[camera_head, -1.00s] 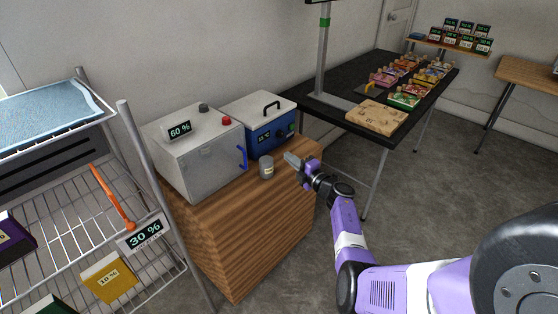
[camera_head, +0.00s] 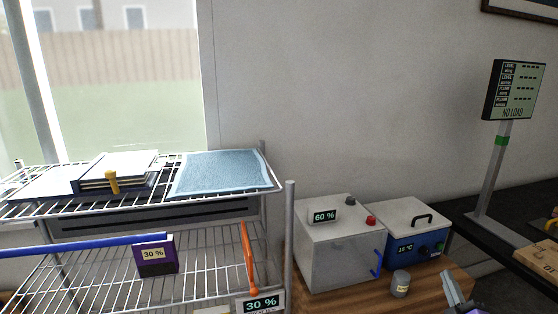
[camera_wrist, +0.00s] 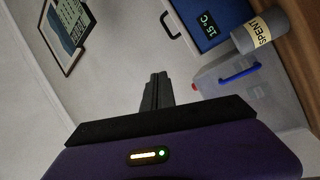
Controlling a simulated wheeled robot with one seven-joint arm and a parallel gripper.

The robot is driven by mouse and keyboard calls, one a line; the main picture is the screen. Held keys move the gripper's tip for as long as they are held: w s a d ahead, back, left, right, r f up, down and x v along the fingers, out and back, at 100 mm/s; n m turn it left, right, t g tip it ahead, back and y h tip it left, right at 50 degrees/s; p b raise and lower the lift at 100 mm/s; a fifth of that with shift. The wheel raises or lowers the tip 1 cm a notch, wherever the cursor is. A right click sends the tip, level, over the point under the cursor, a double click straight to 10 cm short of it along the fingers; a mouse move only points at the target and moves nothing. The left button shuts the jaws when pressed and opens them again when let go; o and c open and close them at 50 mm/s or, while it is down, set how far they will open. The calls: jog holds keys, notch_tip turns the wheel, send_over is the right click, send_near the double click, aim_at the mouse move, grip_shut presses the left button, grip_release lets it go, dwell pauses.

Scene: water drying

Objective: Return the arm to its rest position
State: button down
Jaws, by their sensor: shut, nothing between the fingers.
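My gripper (camera_head: 456,291) shows at the bottom right of the head view, over the front of the wooden cabinet (camera_head: 457,279). In the wrist view its fingers (camera_wrist: 155,92) are together with nothing between them. A grey cylinder (camera_head: 400,284) stands on the cabinet just left of my gripper in the head view. In the wrist view this cylinder (camera_wrist: 259,33) carries a label reading SPENT. My gripper is apart from it. Most of my arm is out of the head view.
A grey box reading 60 % (camera_head: 340,252) and a blue box reading 15 °C (camera_head: 404,243) stand on the cabinet. A wire rack (camera_head: 290,240) holds a blue mat (camera_head: 222,172) and a purple box (camera_head: 156,255). A NO LOAD display (camera_head: 514,90) stands on the black table (camera_head: 480,236).

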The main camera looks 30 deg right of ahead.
jog(key=s+a+m+t+y, duration=0.1)
jog(key=s+a+m+y, duration=0.25)
jog(key=a, duration=1.25)
jog(key=s+a+m+y, duration=0.2)
jog(key=s+a, duration=0.3)
jog(key=a, duration=1.1)
jog(key=s+a+r+g+y, duration=0.2)
jog(key=s+a+y, duration=0.5)
jog(key=s+a, duration=0.7)
jog(key=shift+a+r+g, duration=0.25)
jog(key=shift+a+g, duration=0.15)
jog(key=shift+a, duration=0.55)
jog(key=shift+y, duration=0.25)
